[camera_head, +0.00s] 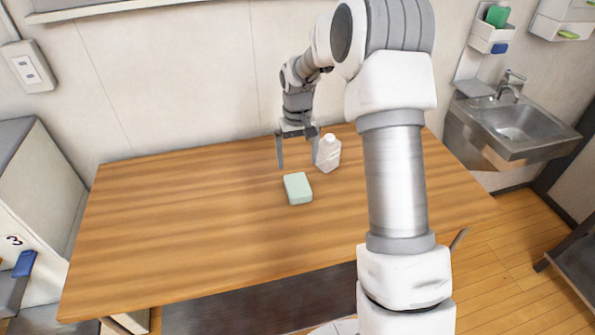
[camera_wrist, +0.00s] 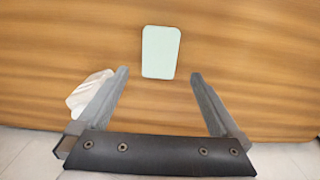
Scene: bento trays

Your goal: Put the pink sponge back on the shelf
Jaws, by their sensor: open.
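No pink sponge shows in either view. A pale mint-green sponge-like block (camera_head: 298,188) lies flat on the wooden table (camera_head: 180,220); it also shows in the wrist view (camera_wrist: 160,52), just beyond the fingertips. My gripper (camera_head: 298,166) is open and empty above the table, behind the block in the head view. Its two fingers also show in the wrist view (camera_wrist: 158,72), with nothing between them. A small white wall shelf (camera_head: 486,40) at the upper right holds a green block (camera_head: 497,15) and a blue item (camera_head: 500,48).
A whitish bottle (camera_head: 328,153) stands close beside my gripper's right finger in the head view; the wrist view shows it beside the left finger (camera_wrist: 90,93). A metal sink (camera_head: 515,125) is at the right. The table's left half is clear.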

